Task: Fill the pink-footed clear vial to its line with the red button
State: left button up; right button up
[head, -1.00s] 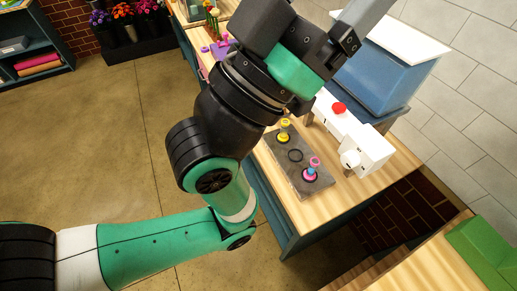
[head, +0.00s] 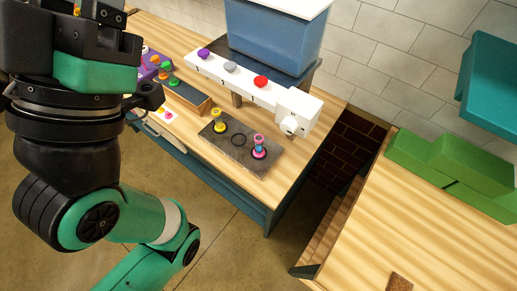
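The vial with the pink foot (head: 259,151) stands on the right part of a dark slate mat (head: 229,155). It shows pink at top and bottom and blue between; its line and fill level are too small to read. The red button (head: 260,82) is on top of a white dispenser (head: 242,87), nearest its spout end (head: 292,124). The spout end is behind and right of the vial, apart from it. My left arm stands at the left of the head view, well left of the vial; its fingertips cannot be made out. My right gripper is out of view.
A yellow vial (head: 219,123) and an empty black ring (head: 238,140) are on the mat. Purple (head: 204,54) and grey (head: 230,66) buttons also sit on the dispenser. A blue tank (head: 275,38) stands behind.

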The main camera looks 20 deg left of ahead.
pick_arm(q)
grip_shut()
dwell(1.4)
